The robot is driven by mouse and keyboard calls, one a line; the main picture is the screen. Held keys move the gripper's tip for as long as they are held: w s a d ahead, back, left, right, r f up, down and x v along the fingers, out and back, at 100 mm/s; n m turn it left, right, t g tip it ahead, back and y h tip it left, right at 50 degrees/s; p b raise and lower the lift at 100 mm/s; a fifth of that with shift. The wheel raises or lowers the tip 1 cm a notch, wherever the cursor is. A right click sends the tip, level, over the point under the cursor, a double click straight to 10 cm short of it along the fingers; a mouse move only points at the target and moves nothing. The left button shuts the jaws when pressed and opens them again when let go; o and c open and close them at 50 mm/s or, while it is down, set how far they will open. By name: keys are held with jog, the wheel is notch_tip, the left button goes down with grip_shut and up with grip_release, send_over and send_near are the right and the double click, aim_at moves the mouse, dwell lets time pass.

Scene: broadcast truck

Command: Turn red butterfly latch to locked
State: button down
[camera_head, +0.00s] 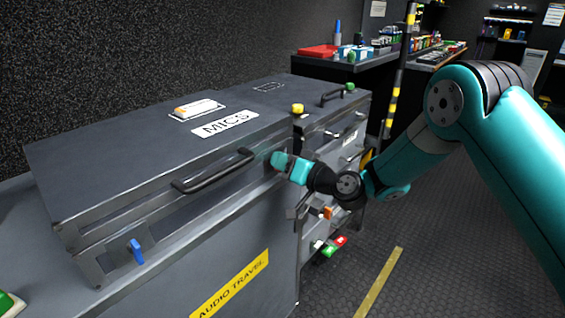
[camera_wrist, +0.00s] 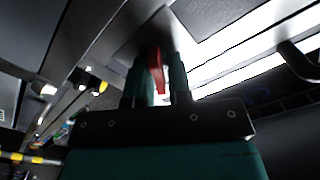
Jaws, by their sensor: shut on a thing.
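The red butterfly latch (camera_wrist: 157,70) shows in the wrist view between my two fingers, as a narrow red tab. My gripper (camera_wrist: 157,78) is shut on it, with one teal finger on each side. In the head view my gripper (camera_head: 277,160) reaches the front face of the grey MICS case (camera_head: 110,165), to the right of its black handle. The latch is hidden behind the gripper there. I cannot tell from these frames how far the latch is turned.
A blue latch (camera_head: 136,251) sits at the case's near left. The black handle (camera_head: 215,170) sticks out left of my gripper. A yellow knob (camera_head: 298,109) and a green one (camera_head: 349,87) stand farther right. Red and green items (camera_head: 335,244) are below my wrist. Floor at right is open.

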jog(key=m, duration=0.5)
jog(key=shift+w+d+m+p, duration=0.15)
jog(key=shift+m+p, duration=0.15)
jog(key=shift+p, duration=0.1)
jog(key=m, duration=0.2)
jog(key=m+p, duration=0.1)
jog(key=m, duration=0.3)
jog(key=shift+f+p, duration=0.25)
jog(key=shift+p, duration=0.15)
jog(key=c, duration=1.2)
grip_release()
jog(key=shift+c, duration=0.2)
jog(key=shift+d+f, duration=0.1)
jog(key=b+v, duration=1.4)
jog(key=v, duration=0.3)
